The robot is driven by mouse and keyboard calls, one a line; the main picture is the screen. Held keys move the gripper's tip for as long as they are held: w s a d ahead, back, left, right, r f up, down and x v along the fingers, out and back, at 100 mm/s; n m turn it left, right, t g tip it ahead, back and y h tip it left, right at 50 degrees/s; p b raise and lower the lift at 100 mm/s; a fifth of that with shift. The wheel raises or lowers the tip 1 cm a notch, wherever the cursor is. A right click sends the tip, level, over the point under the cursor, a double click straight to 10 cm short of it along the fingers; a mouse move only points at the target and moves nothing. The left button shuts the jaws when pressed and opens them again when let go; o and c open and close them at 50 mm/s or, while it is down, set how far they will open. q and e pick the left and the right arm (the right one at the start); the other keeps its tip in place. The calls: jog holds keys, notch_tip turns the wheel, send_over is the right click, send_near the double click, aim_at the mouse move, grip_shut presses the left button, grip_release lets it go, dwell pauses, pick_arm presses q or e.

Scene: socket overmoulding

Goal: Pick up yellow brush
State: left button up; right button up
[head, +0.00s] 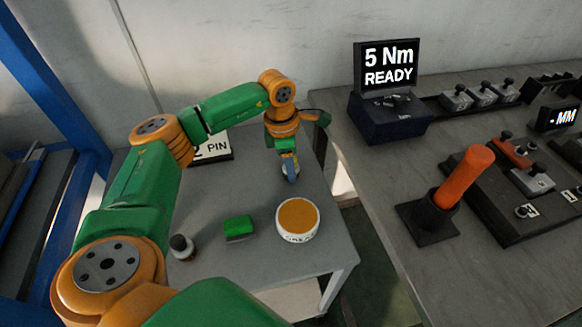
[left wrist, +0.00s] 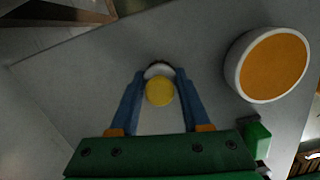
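My left gripper (left wrist: 161,76) points down over the far right part of the small grey table, and it also shows in the head view (head: 289,176). In the left wrist view the round yellow top of the brush (left wrist: 160,91) lies between the two blue fingers. A whitish part with a dark edge shows just beyond it, between the fingertips. I cannot tell whether the fingers press on the brush or only stand beside it. In the head view the fingers mostly hide the brush. My right gripper is not in view.
On the small table (head: 270,262) are a round white tub with an orange top (head: 298,217), a green block (head: 239,227), a small dark-topped item (head: 181,246) and a PIN sign (head: 218,149). A workbench with an orange-handled tool (head: 466,176) and a display (head: 388,65) stands right.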

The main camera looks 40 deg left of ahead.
pick_arm(q)
grip_shut()
jog(key=shift+r, duration=0.1)
notch_tip(320, 180, up, 2)
jog(key=shift+w+r, duration=0.1)
jog(key=shift+w, duration=0.05)
jog(key=s+d+r+b, duration=0.1)
jog(key=s+d+r, duration=0.1)
jog(key=d+r, duration=0.8)
jog(key=d, duration=0.4)
jog(key=shift+r, duration=0.3)
